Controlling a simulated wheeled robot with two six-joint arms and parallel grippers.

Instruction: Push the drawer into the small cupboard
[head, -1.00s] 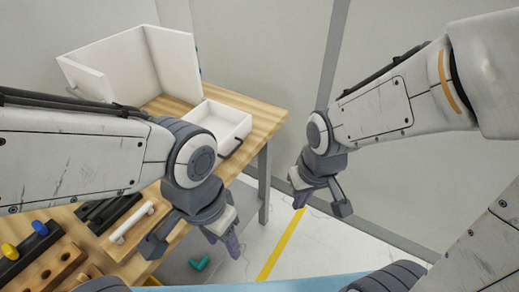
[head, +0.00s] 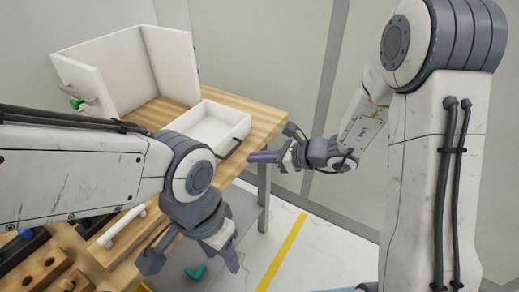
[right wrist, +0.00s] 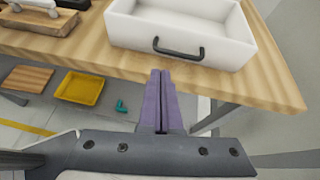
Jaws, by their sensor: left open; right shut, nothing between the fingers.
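The white cupboard (head: 165,60) stands at the back of the wooden table in the head view. My left gripper (head: 192,261) is open and empty over the table's front edge.
The wooden table (head: 262,118) ends just right of the drawer. A board with a white handle (head: 120,228) and wooden blocks (head: 40,265) lie at the front left. A yellow bin (right wrist: 80,88) and a teal piece (head: 196,272) are below. The floor at right is free.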

